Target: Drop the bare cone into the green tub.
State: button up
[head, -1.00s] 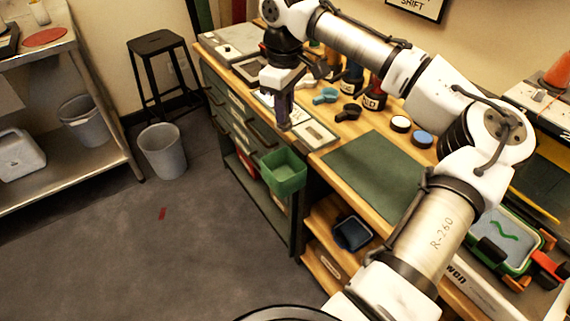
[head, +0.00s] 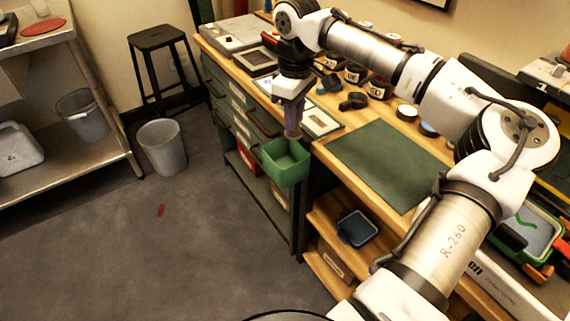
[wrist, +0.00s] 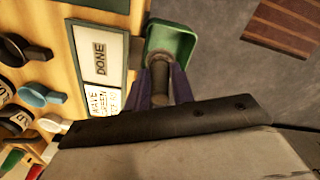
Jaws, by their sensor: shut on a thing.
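The green tub (head: 286,165) is a small open box at the front edge of the workbench, beside the drawers. In the wrist view the tub (wrist: 181,42) lies beyond my fingertips. My gripper (head: 293,122) points down just above the tub's back rim. In the wrist view its purple fingers (wrist: 160,88) are shut on a dark brownish piece, the bare cone (wrist: 159,70), whose end overlaps the tub's opening in the picture. The cone's tip also shows below the fingers in the head view (head: 293,134). Most of the cone is hidden by the fingers.
A panel marked DONE (wrist: 98,55) lies on the bench next to the tub. Dark and blue scoop-like pieces and jars (head: 353,101) stand behind my gripper. A green mat (head: 388,162) lies to the right. A grey bin (head: 162,147) stands on the open floor at left.

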jog(key=o, duration=1)
notch_tip(320, 180, up, 14)
jog(key=shift+p, duration=0.35)
